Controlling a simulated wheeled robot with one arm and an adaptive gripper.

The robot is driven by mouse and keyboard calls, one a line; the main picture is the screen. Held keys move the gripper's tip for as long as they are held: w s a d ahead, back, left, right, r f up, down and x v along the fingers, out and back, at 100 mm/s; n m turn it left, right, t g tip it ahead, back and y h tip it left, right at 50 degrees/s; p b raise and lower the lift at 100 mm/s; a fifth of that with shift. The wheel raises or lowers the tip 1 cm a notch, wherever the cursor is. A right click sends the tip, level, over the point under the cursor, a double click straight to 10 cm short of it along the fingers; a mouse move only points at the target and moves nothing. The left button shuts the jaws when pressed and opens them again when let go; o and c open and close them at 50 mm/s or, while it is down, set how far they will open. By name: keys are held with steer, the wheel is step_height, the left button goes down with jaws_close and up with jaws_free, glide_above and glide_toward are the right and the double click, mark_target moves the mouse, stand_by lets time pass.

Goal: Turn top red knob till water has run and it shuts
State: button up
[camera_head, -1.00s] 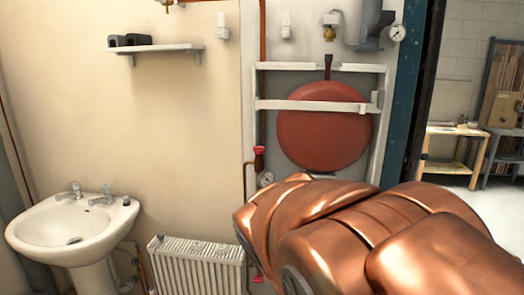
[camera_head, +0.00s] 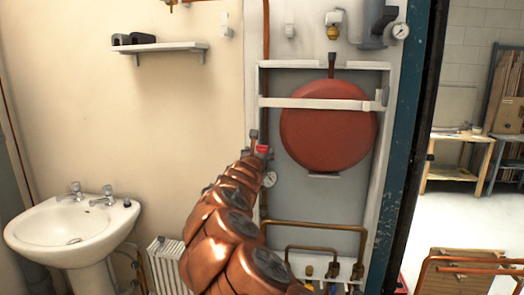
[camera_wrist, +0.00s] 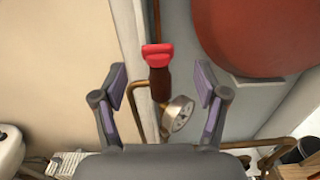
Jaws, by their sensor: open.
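The top red knob (camera_head: 263,149) sits on a vertical copper pipe, left of the round red vessel. In the wrist view the knob (camera_wrist: 158,54) is upright on a dark brown valve body (camera_wrist: 160,84), centred between the finger pads and beyond them. My gripper (camera_wrist: 161,85) is open, with one purple-grey pad on each side and nothing gripped. In the head view my gripper (camera_head: 253,143) is partly visible close beside the knob; whether it touches cannot be told. No running water is visible.
A pressure gauge (camera_wrist: 178,114) stands just below the valve. The red vessel (camera_head: 328,126) hangs to the right behind a white bar (camera_head: 322,103). A washbasin (camera_head: 73,226) and a radiator (camera_head: 165,265) are at lower left. Copper pipes (camera_head: 320,228) run below the vessel.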

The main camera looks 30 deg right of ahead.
mark_target(262, 148)
steer(key=shift+f+p+x, duration=0.2)
steer(key=shift+p+x, duration=1.75)
steer(key=shift+x, duration=2)
steer(key=shift+w+a, duration=0.1)
steer(key=shift+f, duration=0.1)
steer(key=c, duration=1.2)
